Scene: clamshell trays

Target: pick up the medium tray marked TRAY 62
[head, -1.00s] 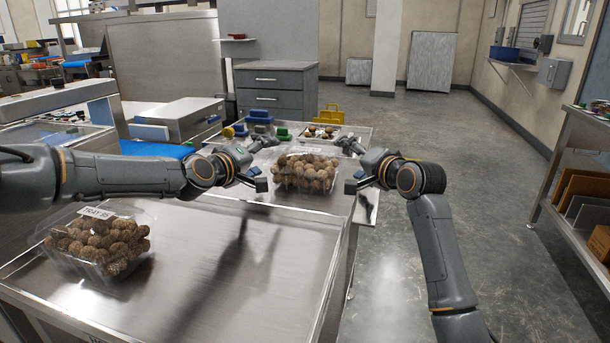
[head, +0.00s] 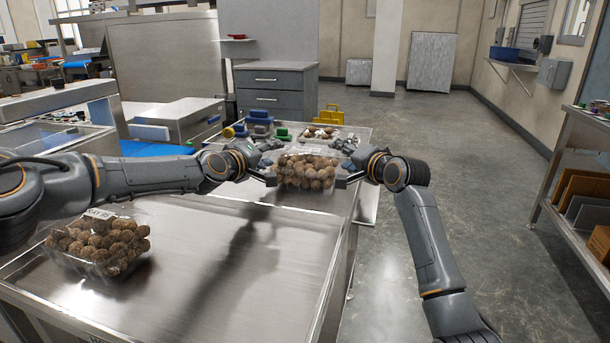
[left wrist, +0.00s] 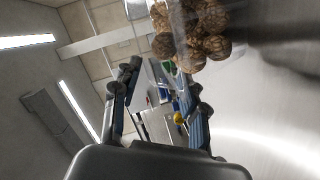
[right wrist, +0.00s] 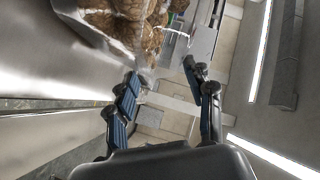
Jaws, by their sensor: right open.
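A clear clamshell tray (head: 308,172) full of brown round balls stands on the steel table between my two grippers; I cannot read its label. My left gripper (head: 268,164) is at its left side and my right gripper (head: 347,165) at its right side. Both have their fingers spread, and I cannot tell whether they touch the tray. The tray shows at the top of the left wrist view (left wrist: 192,32) and of the right wrist view (right wrist: 122,28), beyond the fingers. A second clear tray (head: 98,243) of similar balls stands at the near left, its label only partly readable.
The steel table (head: 215,270) is bare in front of the middle tray. Behind it are blue and green items (head: 261,131), a shallow tray of small things (head: 322,132) and a yellow item (head: 330,116). A shelf rack (head: 585,180) stands at the right.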

